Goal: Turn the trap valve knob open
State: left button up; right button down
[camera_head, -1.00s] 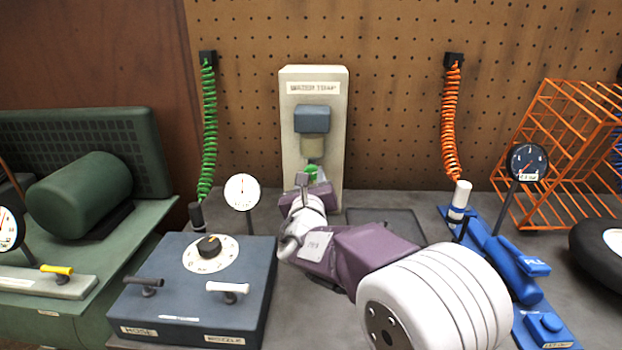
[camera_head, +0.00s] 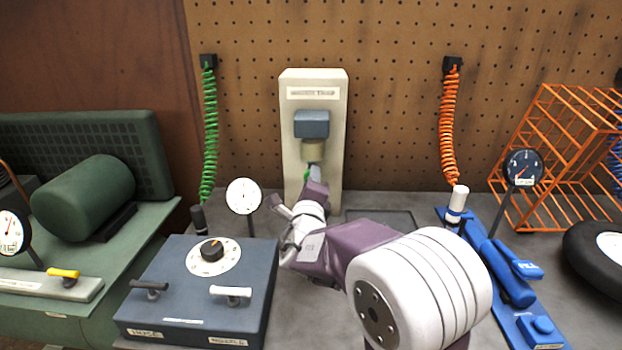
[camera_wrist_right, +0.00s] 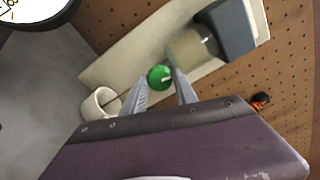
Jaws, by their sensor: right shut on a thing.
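The water trap is a pale upright panel (camera_head: 333,95) with a blue-grey block (camera_head: 312,124) and a tan bowl (camera_head: 313,150) under it. A small round green knob (camera_wrist_right: 160,77) sits below the bowl, with a light mark on its face. In the head view my gripper hides nearly all of the knob. My right gripper (camera_wrist_right: 163,80) is at the knob, its two fingers on either side of it and shut on it. My left gripper is not in view.
A white cup-like outlet (camera_wrist_right: 101,103) sits near the knob in the wrist view. A blue box with a dial (camera_head: 197,285) and a white gauge (camera_head: 243,196) stand to the left. A blue tool (camera_head: 505,270) and an orange rack (camera_head: 560,150) are to the right.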

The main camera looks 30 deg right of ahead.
jog(key=shift+n+p, duration=0.3)
jog(key=shift+n, duration=0.5)
jog(key=shift+f, duration=0.1)
jog(key=c, duration=1)
grip_release()
jog(key=shift+o, duration=0.2)
jog(key=v, duration=0.9)
jog(key=shift+p, duration=0.45)
